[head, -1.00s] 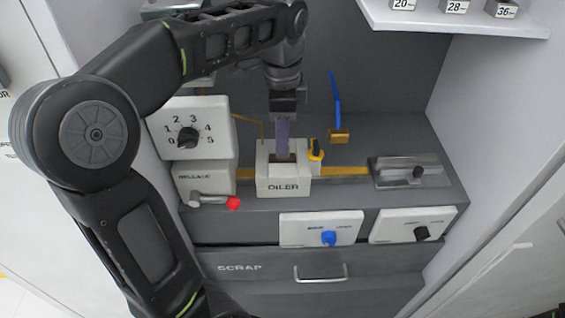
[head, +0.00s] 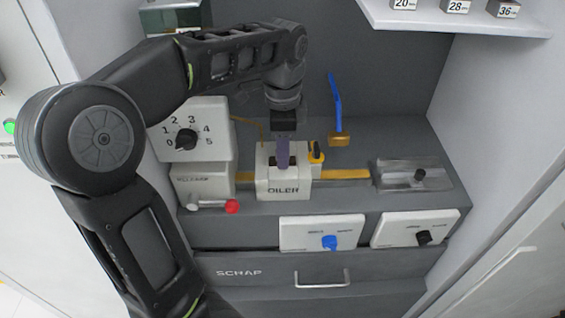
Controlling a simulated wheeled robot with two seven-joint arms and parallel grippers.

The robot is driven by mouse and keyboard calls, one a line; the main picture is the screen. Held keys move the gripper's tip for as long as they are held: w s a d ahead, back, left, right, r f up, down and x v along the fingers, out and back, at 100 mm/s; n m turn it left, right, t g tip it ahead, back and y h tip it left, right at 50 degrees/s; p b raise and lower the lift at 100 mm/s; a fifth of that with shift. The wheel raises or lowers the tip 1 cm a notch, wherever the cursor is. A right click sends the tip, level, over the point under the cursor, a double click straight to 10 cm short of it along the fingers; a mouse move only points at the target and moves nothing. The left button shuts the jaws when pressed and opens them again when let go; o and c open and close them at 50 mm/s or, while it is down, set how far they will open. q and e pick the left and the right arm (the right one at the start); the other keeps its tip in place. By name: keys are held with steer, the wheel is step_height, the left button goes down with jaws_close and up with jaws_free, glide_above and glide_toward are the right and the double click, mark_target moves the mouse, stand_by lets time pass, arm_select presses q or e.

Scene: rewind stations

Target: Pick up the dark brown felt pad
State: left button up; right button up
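The white box marked OILER (head: 283,190) stands on the grey bench, with a dark opening in its top. My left gripper (head: 283,160) points straight down over this opening. Its purple-grey finger reaches to the opening, seen edge-on, so the gap between the fingers does not show. I cannot make out the dark brown felt pad for sure; only a dark patch shows beside the finger, and the rest is hidden behind it. My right gripper is not in view.
A yellow-and-black part (head: 316,152) stands close at the oiler's right. A blue-handled brass tool (head: 338,138) is behind it. The dial box (head: 195,128) and red-knobbed lever (head: 232,207) are left. A metal plate with a knob (head: 412,176) lies right.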

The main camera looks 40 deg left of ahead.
arm_select(q)
jaws_close()
stand_by(0.6)
steer(key=shift+r, duration=0.3)
step_height(320, 180, up, 2)
steer(key=shift+r, duration=0.15)
step_height(320, 180, up, 7)
steer(key=p, duration=0.7)
